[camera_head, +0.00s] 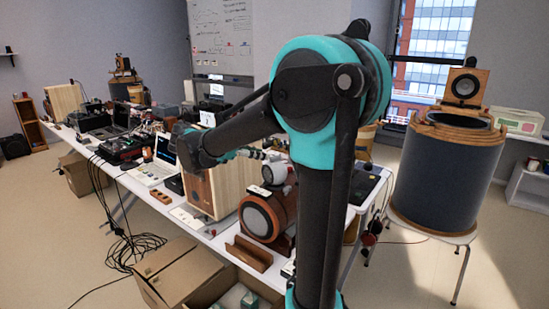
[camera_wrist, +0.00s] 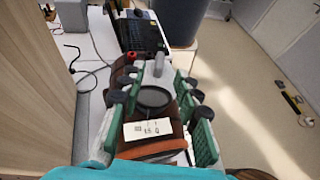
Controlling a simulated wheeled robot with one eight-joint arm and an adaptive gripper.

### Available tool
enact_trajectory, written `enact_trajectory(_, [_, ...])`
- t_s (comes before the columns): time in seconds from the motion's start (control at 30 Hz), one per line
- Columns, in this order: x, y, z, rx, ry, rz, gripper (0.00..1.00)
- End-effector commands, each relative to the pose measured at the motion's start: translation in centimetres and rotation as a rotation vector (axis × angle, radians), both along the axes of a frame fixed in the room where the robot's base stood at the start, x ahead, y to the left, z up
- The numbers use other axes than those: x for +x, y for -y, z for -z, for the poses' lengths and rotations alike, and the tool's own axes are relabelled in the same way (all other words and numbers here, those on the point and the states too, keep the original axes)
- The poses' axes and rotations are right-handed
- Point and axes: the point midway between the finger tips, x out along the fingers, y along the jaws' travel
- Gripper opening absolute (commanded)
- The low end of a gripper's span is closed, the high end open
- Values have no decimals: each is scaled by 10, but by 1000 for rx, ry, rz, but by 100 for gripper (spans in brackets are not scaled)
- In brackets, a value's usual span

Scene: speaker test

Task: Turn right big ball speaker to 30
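In the wrist view, the speaker's brown body (camera_wrist: 150,148) lies below my gripper, with a dark round disc and a white label (camera_wrist: 147,129) whose small print looks like 15. My gripper (camera_wrist: 157,97) has its green-padded fingers spread apart over the top of the speaker, with nothing visibly clamped. I cannot tell whether they touch it. My arm largely hides the gripper in the head view.
A light wooden box speaker (camera_head: 220,188) stands just left of the ball speaker. A brown wooden stand (camera_head: 249,253) is at the table's front edge. Open cardboard boxes (camera_head: 180,274) lie below. A large grey drum (camera_head: 445,175) on a stool stands right.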

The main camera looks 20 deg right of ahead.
Motion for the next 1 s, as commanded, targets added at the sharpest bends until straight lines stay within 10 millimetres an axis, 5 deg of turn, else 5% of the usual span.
enact_trajectory(0.4, [15,58,25,0,1,2,33])
enact_trajectory(0.8, [18,65,28,0,1,0,33])
enact_trajectory(1.0, [18,65,28,0,1,0,10])
